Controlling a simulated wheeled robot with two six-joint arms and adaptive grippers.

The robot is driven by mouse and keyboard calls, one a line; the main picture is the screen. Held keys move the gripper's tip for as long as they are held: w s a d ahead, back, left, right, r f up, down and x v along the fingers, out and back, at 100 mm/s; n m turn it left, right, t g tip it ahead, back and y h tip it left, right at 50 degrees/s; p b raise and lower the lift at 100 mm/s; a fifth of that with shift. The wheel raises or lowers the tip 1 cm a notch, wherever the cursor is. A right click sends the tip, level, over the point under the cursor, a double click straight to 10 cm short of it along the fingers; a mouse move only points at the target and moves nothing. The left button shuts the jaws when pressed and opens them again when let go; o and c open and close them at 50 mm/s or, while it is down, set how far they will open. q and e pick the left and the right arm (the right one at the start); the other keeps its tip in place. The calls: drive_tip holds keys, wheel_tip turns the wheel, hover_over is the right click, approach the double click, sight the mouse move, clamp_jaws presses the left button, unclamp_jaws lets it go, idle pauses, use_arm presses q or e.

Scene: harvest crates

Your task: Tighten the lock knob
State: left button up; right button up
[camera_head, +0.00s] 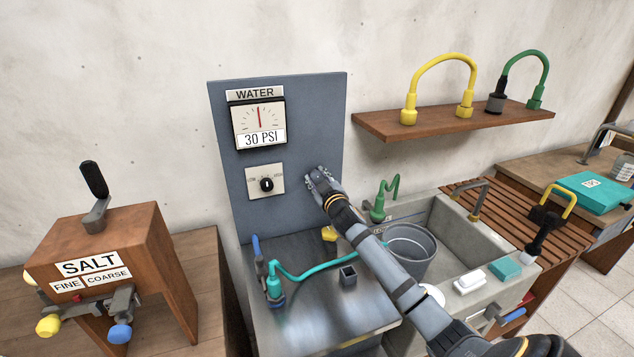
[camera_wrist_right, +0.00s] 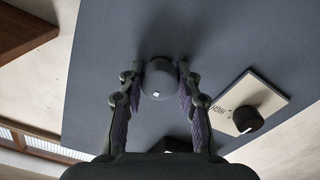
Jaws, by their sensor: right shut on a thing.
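A grey-blue panel (camera_head: 315,120) stands upright against the wall. It carries a WATER gauge (camera_head: 259,120) reading 30 PSI and, below it, a black dial knob (camera_head: 267,185) on a pale plate. My right gripper (camera_head: 318,178) is at the panel's right side, to the right of the dial. In the right wrist view, its fingers (camera_wrist_right: 160,82) are shut on a small dark round knob (camera_wrist_right: 159,78) with a light mark. This looks like the lock knob. The gripper hides it in the head view. The dial (camera_wrist_right: 248,118) sits apart from the fingers. My left gripper is not in view.
Below the panel is a metal worktop (camera_head: 320,310) with a teal hose (camera_head: 318,272). A sink (camera_head: 440,262) with a grey bucket (camera_head: 408,262) lies to the right, under my right arm. A wooden SALT box (camera_head: 150,240) stands at left. A shelf (camera_head: 440,123) holds yellow and green hoses.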

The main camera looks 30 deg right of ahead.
drive_tip(key=shift+f+m, duration=0.3)
drive_tip(key=shift+m, duration=0.1)
drive_tip(key=o, duration=0.9)
drive_tip(key=shift+o, duration=1.4)
drive_tip(key=shift+s+r, duration=0.1)
drive_tip(key=shift+r, duration=0.1)
drive_tip(key=v, duration=1.2)
drive_tip(key=shift+a, duration=0.1)
